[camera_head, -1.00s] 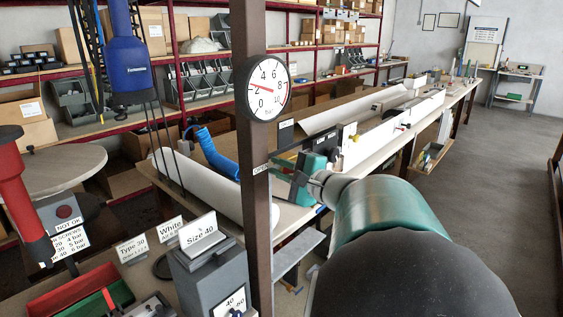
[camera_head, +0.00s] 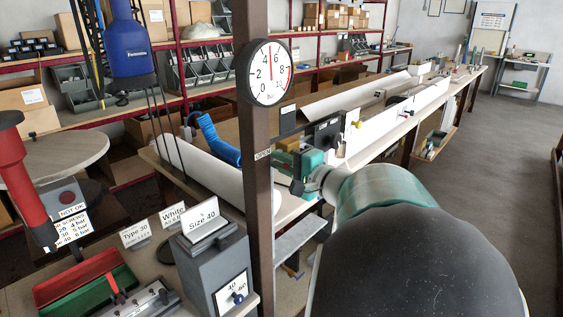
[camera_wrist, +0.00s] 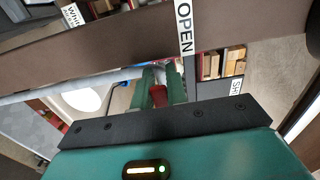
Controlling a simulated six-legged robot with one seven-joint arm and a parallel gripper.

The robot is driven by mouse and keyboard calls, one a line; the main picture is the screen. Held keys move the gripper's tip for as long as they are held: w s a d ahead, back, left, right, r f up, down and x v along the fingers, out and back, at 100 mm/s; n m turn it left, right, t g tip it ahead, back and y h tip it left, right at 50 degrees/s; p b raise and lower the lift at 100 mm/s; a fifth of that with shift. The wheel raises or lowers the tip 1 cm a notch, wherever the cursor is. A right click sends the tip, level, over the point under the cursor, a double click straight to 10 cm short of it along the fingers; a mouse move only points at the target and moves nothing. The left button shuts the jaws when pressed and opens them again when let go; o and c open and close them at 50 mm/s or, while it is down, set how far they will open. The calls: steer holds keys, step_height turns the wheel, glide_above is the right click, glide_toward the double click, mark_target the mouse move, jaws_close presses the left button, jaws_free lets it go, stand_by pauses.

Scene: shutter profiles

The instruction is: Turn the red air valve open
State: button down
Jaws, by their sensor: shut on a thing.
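The red air valve handle (camera_wrist: 158,96) shows in the wrist view between the two green fingers of my gripper (camera_wrist: 160,84). My gripper is shut on it; the fingers hide most of the handle. A silver-grey pipe (camera_wrist: 112,78) runs by the fingertips. In the head view my gripper (camera_head: 288,166) is just right of the post, and the valve is hidden there. The round pressure gauge (camera_head: 270,72) on the post has its needle near 5.
The brown post (camera_head: 255,190) stands close beside my gripper. A long workbench (camera_head: 285,212) with white profiles lies behind it. At lower left are a grey Size 40 box (camera_head: 212,262) and red and green bins (camera_head: 82,284). Clear floor (camera_head: 470,160) lies at right.

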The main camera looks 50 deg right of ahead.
steer(key=c, duration=1.4)
jaws_free()
steer(key=shift+w, duration=0.1)
steer(key=s, duration=1.4)
steer(key=shift+d, duration=0.2)
